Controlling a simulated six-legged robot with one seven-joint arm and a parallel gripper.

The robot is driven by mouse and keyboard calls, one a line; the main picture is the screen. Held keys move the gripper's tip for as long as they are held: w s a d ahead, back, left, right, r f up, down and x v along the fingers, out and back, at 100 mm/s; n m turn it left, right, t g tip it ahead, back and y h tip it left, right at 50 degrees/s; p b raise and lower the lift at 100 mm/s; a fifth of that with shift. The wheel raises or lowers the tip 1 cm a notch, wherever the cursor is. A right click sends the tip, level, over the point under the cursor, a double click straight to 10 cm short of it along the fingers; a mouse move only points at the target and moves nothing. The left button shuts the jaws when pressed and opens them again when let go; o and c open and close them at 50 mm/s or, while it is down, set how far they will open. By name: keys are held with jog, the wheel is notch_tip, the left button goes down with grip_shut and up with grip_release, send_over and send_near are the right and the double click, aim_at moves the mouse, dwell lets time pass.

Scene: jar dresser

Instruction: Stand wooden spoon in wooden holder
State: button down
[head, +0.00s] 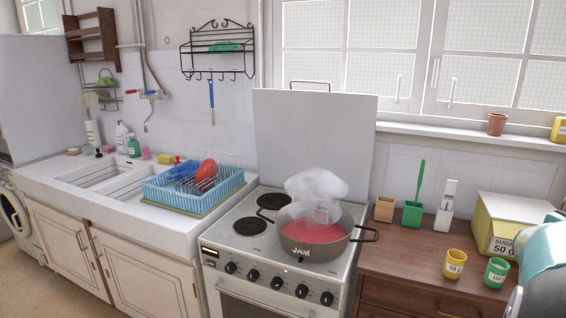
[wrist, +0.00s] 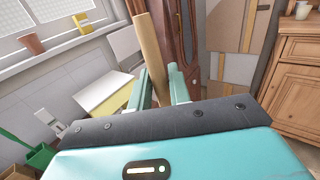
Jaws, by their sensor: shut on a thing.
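My gripper (wrist: 162,88) is shut on a long light-brown wooden stick, the wooden spoon (wrist: 150,48), which stands up between the two fingers and leans slightly left in the wrist view. The spoon's other end is hidden behind my gripper body. The small wooden holder (head: 384,209) stands on the brown dresser top, just right of the stove, and looks empty. My gripper's fingers are not visible in the head view; only part of my teal arm shows at the lower right.
A green holder (head: 411,214) with a green utensil and a white holder (head: 443,219) stand right of the wooden one. The sugar box (head: 505,222), yellow cup (head: 455,262) and green cup (head: 496,272) are farther right. A steaming jam pot (head: 313,238) is on the stove at left.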

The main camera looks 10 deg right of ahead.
jog(key=w+a+f+n+t+y, duration=0.2)
jog(key=w+a+f+n+t, duration=0.15)
jog(key=w+a+f, duration=0.6)
jog(key=w+a+f+n+t+y, duration=0.25)
jog(key=w+f+t, duration=0.35)
jog(key=f, duration=0.8)
jog(key=w+a+f+n+t+y, duration=0.1)
jog(key=w+a+f+n+t, duration=0.2)
jog(key=w+a+f, duration=0.6)
jog(key=w+a+f+n+t+y, duration=0.2)
jog(key=a+f+y, duration=0.1)
jog(key=a+f, duration=0.45)
jog(key=w+a+f+n+t+y, duration=0.2)
jog(key=a+f+n+y, duration=0.15)
jog(key=a+f, duration=0.4)
jog(key=s+a+n+y, duration=0.1)
jog(key=a+n+y, duration=0.2)
jog(key=a, duration=1.8)
jog(key=t+y, duration=0.1)
jog(key=y, duration=0.2)
jog(key=shift+s+a+r, duration=0.25)
jog(key=shift+s+r, duration=0.05)
jog(key=shift+r, duration=0.1)
jog(key=shift+a+r, duration=0.1)
